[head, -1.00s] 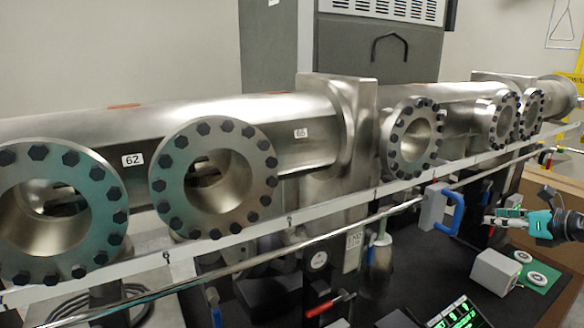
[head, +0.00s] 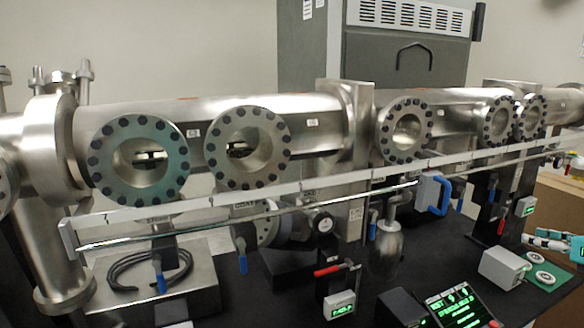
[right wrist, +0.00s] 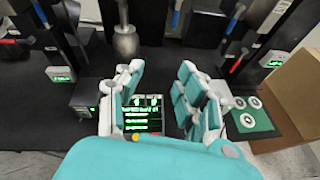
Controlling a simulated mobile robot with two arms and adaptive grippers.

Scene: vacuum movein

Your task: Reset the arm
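My right gripper (head: 535,241) is at the right edge of the head view, only its grey and teal fingers and part of the wrist showing. In the right wrist view the same gripper (right wrist: 162,76) has its fingers spread apart with nothing between them. It is in front of the black bench, and the lit control screen (right wrist: 142,115) shows past the fingers. That screen also shows in the head view (head: 462,308). My left gripper is in neither view.
A long steel vacuum chamber (head: 310,125) with bolted round flanges spans the bench. A metal rail with a blue handle (head: 436,195) runs along its front. A white box (head: 502,268) and green pad (head: 543,277) are near my right gripper. A cardboard box (right wrist: 292,90) stands at the right.

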